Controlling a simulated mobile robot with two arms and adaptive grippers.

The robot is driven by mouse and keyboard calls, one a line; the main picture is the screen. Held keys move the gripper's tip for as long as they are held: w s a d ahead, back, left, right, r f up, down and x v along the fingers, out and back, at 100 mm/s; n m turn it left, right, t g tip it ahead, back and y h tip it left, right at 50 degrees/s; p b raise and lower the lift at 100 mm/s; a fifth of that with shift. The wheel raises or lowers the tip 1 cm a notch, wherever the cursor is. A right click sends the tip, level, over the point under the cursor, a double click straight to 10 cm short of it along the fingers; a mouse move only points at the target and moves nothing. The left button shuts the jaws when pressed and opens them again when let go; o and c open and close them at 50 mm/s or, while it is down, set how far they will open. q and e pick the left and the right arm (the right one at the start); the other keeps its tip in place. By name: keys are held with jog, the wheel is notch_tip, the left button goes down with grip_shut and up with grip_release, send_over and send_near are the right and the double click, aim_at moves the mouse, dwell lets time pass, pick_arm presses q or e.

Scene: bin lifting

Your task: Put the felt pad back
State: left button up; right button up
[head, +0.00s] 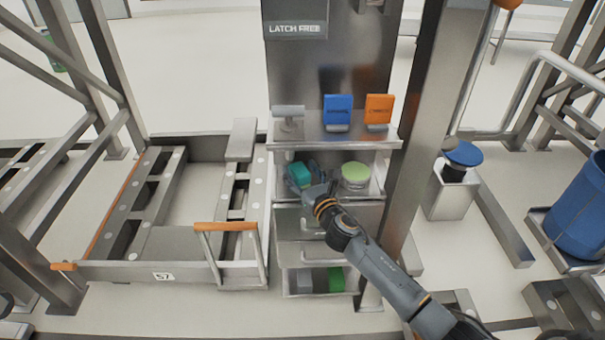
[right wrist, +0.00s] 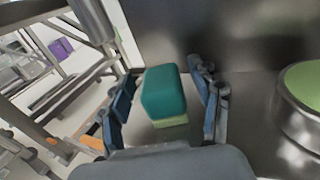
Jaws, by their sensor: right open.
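A teal block with a pale green lower layer (right wrist: 164,92) stands on the metal shelf and is probably the felt pad. It also shows in the head view (head: 299,174), at the left of the open middle shelf. My right gripper (right wrist: 165,84) is open, with one finger on each side of the block; gaps show between block and fingers. In the head view the right gripper (head: 306,181) reaches into this shelf and partly covers the block. My left gripper is not in view.
A round metal tin with a pale green top (head: 355,176) stands right of the block. The shelf above (head: 318,128) holds a grey piece, a blue card stand (head: 338,109) and an orange one (head: 378,109). A lower drawer holds a green block (head: 336,279). A metal post (head: 425,130) stands right.

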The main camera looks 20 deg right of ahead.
aim_at(305, 177)
jog(key=shift+r, duration=0.25)
jog(key=s, duration=0.3)
jog(key=s+p, duration=0.1)
jog(key=shift+s+d+f, duration=0.15)
jog(key=shift+s+d, duration=0.1)
jog(key=s+d+f+m+g+h, duration=0.3)
jog(key=s+f+m, duration=0.2)
jog(key=s+m, duration=0.5)
jog(key=s+d+f+m+g+h, duration=0.2)
jog(key=s+f+m+g, duration=0.3)
jog(key=s+m, duration=0.5)
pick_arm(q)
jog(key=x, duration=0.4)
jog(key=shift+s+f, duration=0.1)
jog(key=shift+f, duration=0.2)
pick_arm(e)
jog(key=s+a+f+m+g+y, duration=0.1)
jog(key=s+a+f+m+g, duration=0.2)
jog(key=s+m, duration=0.4)
jog(key=s+a+f+m+g+y, duration=0.2)
jog(key=s+f+m, duration=0.3)
jog(key=s+m, duration=0.3)
jog(key=shift+s+a+g, duration=0.4)
jog(key=shift+s+g, duration=0.1)
jog(key=shift+g, duration=0.3)
pick_arm(q)
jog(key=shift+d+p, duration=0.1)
jog(key=shift+p, duration=0.3)
